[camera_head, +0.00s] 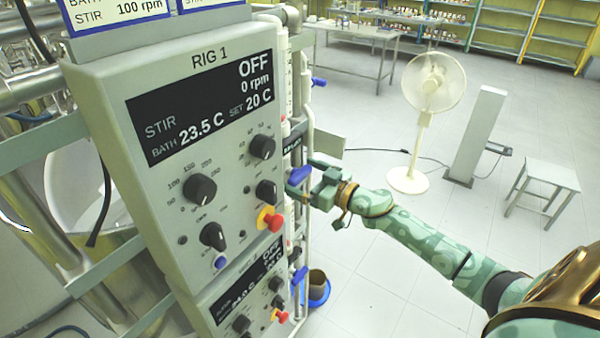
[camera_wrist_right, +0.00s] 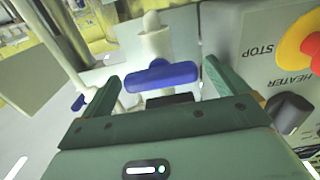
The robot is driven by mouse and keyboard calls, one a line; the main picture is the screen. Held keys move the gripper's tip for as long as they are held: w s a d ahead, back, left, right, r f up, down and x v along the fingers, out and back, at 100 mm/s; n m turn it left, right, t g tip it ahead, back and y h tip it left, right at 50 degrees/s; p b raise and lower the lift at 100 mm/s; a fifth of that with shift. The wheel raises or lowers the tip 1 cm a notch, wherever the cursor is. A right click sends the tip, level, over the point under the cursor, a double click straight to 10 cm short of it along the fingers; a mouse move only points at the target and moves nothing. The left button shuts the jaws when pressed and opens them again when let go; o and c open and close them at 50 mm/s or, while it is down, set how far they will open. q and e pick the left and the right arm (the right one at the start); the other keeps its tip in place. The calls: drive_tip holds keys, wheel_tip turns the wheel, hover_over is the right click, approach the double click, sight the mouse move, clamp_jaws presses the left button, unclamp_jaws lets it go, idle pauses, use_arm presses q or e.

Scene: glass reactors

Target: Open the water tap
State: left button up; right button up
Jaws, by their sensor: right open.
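A blue tap handle (camera_head: 299,176) sits on a white vertical pipe beside the RIG 1 control box. It also shows in the right wrist view (camera_wrist_right: 162,75), lying crosswise to its white pipe (camera_wrist_right: 157,42). My right gripper (camera_head: 309,175) is at this handle. In the right wrist view its two green fingers (camera_wrist_right: 161,80) are apart, one at each end of the handle, and I cannot tell whether either touches it. A small dark label (camera_head: 292,145) above the handle is too small to read. My left gripper is out of view.
The control box (camera_head: 185,85) with knobs and a red stop button (camera_head: 275,222) stands close left of the gripper. More blue handles show above (camera_head: 318,81) and below (camera_head: 299,275). A fan (camera_head: 425,115) and stool (camera_head: 548,175) stand on open floor at right.

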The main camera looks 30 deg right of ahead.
drive_tip(key=shift+w+a, duration=0.2)
drive_tip(key=shift+w, duration=0.3)
drive_tip(key=shift+c, duration=0.4)
drive_tip(key=c, duration=0.9)
